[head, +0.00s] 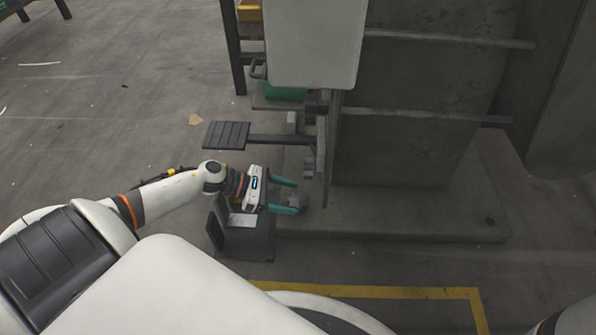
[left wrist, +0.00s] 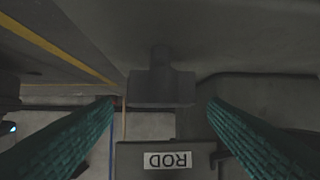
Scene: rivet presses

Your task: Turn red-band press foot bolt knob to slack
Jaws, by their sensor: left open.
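My left gripper (head: 296,197) reaches in low beside the grey press (head: 420,120). Its two teal fingers are apart, and a small grey knob-like part (head: 299,200) shows at their tips. In the left wrist view, a dark grey T-shaped block (left wrist: 161,88), apparently the knob, lies between the fingers, with gaps on both sides. I cannot make out a red band on the press. My right gripper is not in view.
A ribbed foot pedal (head: 226,135) on a bar stands just beyond my left wrist. A dark stand (head: 245,240) is under the wrist. A large pale panel (head: 313,40) hangs above. A yellow floor line (head: 380,292) runs in front. Open floor lies to the left.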

